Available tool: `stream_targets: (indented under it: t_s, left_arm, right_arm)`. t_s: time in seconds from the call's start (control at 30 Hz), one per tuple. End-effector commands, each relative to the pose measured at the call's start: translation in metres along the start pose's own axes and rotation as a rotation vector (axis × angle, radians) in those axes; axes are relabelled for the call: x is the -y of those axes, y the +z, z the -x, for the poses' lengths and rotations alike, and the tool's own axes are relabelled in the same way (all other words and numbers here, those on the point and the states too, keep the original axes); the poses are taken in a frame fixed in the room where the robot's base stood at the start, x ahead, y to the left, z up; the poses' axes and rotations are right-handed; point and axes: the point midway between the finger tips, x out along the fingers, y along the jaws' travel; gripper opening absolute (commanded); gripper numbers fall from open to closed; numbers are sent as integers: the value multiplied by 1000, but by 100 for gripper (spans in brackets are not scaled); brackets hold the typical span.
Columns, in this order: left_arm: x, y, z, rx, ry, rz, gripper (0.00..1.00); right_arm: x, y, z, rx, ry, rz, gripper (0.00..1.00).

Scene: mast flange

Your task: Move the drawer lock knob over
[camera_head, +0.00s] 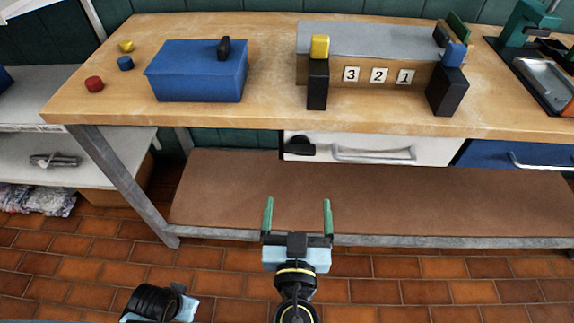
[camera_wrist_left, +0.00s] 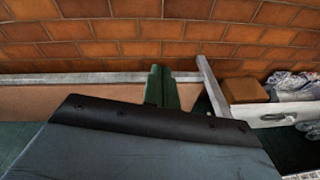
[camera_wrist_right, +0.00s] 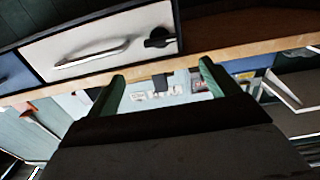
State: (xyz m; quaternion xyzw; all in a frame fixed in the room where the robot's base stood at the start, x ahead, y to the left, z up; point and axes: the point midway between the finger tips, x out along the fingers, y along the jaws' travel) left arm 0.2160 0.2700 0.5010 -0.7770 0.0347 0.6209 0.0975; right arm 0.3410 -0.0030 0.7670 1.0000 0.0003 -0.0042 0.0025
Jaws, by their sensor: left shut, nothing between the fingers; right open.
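The black lock knob (camera_head: 300,146) sits at the left end of the white drawer front (camera_head: 440,152), under the bench top. A pale bar handle (camera_head: 373,155) is to its right. The knob also shows in the right wrist view (camera_wrist_right: 158,38), near the drawer's edge, beyond my fingertips. My right gripper (camera_head: 297,203) is open and empty, below and in front of the knob, apart from it. My left gripper (camera_wrist_left: 160,72) is shut with nothing in it, away from the drawer; in the head view only its wrist part shows at the bottom left.
A blue drawer (camera_head: 515,156) is right of the white one. On the bench top (camera_head: 275,117) stand a blue box (camera_head: 197,72), small coloured pieces and a numbered block stand (camera_head: 425,75). A brown lower shelf (camera_head: 350,195) runs underneath. The space before the drawer is clear.

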Motion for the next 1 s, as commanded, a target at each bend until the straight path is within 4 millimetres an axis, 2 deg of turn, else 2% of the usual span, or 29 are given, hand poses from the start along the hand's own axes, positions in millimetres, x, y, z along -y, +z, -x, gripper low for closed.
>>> stream_targets:
  t_s: [0.17,0.5,0.63,0.8,1.0]
  left_arm:
    - [2,2,-1,2,-3,0,0]
    - [6,8,-10,8,-9,-2,0]
    - [7,10,-12,12,-10,-2,0]
    - [7,10,-12,11,-10,-2,0]
    - [7,10,-13,10,-10,-2,0]
  right_arm:
    - [1,-6,-19,-15,2,-8,87]
    - [0,-6,-91,-12,2,-5,87]
    - [0,-6,-112,-11,2,-4,87]
    - [0,-5,-128,-9,0,-6,87]
    - [0,-4,-133,-8,1,-6,87]
